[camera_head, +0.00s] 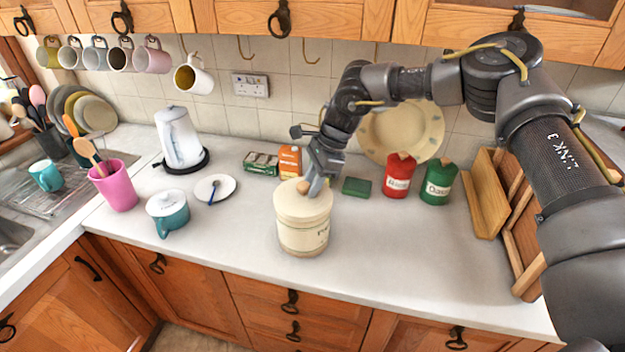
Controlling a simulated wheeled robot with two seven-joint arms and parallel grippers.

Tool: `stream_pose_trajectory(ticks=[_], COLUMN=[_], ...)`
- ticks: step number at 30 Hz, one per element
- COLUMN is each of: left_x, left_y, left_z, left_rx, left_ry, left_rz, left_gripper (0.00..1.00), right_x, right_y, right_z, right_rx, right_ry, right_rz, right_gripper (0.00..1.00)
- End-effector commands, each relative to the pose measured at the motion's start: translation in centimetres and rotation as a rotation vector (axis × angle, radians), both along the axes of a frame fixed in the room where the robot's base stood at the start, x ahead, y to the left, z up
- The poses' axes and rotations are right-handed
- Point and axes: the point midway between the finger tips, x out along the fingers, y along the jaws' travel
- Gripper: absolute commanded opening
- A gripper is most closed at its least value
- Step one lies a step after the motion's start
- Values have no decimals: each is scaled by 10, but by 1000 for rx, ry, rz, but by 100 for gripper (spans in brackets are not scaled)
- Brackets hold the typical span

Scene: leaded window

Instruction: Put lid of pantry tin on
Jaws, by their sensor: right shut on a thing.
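The cream pantry tin (303,236) stands upright on the white counter, with dark lettering on its front. Its cream lid (287,203) is at the top of the tin, over the opening and roughly level. I cannot tell whether it is fully seated. My right gripper (310,188) comes down from behind and to the right and is shut on the lid's small wooden knob. The fingers hide part of the knob and the lid's back edge. My left gripper is not in view.
Behind the tin are an orange box (290,161), a green box (261,163) and a dark green block (357,187). Red (398,178) and green (439,182) tins stand right.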

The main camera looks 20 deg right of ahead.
Motion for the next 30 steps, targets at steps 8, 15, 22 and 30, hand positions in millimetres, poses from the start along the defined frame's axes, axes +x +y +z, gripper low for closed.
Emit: stream_pose_trajectory(ticks=[8,15,22,30], left_x=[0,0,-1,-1], left_y=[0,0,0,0], left_z=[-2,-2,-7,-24], left_rx=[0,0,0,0], left_ry=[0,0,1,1], left_rz=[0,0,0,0], left_gripper=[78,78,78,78], right_x=[0,0,1,1], right_y=[0,0,-5,-26], right_z=[-2,-3,11,64], right_rx=[0,0,0,1], right_ry=[0,2,-3,-5], right_rz=[0,1,0,-1], right_gripper=[43,50,50,50])
